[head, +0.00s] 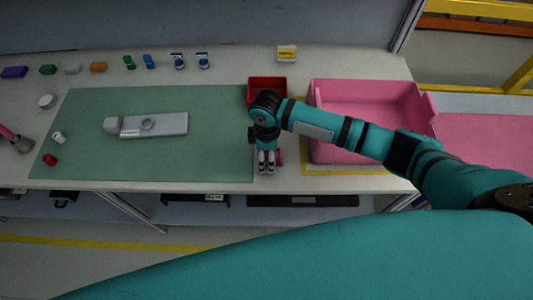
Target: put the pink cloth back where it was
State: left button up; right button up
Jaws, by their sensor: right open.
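A small pink piece (279,157), which looks like the pink cloth, shows just right of my right gripper's fingers at the front of the bench. The fingers partly hide it, and I cannot tell whether they touch it. My right gripper (266,169) points down at the right edge of the green mat, open. Its arm reaches in from the right, across the pink bin. My left gripper is not in view.
The pink bin (318,126) and a red bin (252,92) stand behind and beside my right arm. A grey part (172,124) lies on the green mat (210,160). Several small coloured items line the back left. The mat's right half is mostly clear.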

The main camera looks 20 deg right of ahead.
aim_at(266, 155)
notch_tip(266, 155, up, 12)
jog(key=b, duration=0.1)
dwell(0.7)
